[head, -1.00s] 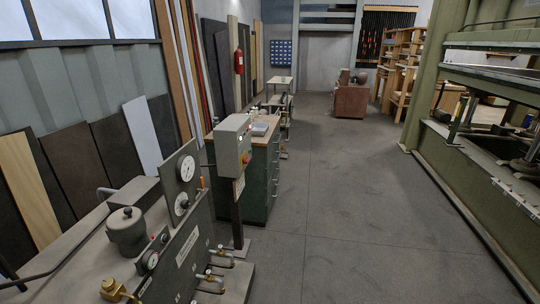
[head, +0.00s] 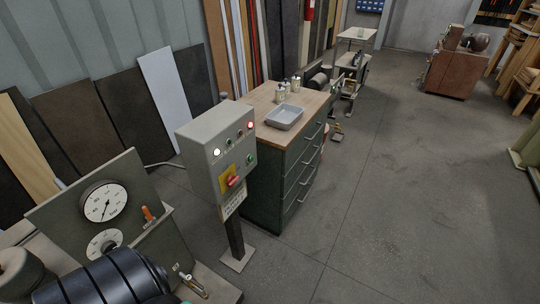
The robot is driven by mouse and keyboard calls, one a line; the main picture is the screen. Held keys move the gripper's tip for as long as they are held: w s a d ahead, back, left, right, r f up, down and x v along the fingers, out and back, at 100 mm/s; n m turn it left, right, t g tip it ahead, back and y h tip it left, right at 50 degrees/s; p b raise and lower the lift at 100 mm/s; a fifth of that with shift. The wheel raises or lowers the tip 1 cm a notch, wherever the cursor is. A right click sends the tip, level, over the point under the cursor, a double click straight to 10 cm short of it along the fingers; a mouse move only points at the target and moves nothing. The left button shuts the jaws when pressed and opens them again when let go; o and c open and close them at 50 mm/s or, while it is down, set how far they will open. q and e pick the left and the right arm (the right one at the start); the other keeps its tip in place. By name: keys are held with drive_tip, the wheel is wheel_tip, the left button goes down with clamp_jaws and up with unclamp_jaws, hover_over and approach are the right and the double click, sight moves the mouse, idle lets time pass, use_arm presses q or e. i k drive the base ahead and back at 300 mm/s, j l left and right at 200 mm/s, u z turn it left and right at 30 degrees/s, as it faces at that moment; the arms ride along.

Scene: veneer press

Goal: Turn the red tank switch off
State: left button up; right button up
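A grey control box (head: 216,145) stands on a dark post left of centre in the head view. On its front is a red rotary switch (head: 234,181) on a yellow plate (head: 226,176). The handle's exact angle is too small to read. A white lamp and a red lamp on the box are lit. Green buttons (head: 250,160) sit near the switch. Neither of my grippers is in view, and nothing touches the switch.
A gauge panel (head: 77,196) with two dials stands at the left, close to the box. A green drawer cabinet (head: 270,195) with a grey tray (head: 285,117) on its wooden top stands behind the box. The floor (head: 390,220) at the right is clear.

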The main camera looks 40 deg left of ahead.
sight(232, 180)
drive_tip(key=i+l+u, duration=0.1)
drive_tip(key=i+u, duration=0.25)
drive_tip(key=i+l+u, duration=0.2)
drive_tip(key=i+u, duration=0.15)
drive_tip(key=i, duration=0.2)
drive_tip(key=i+l+u, duration=0.35)
drive_tip(key=i+j, duration=0.05)
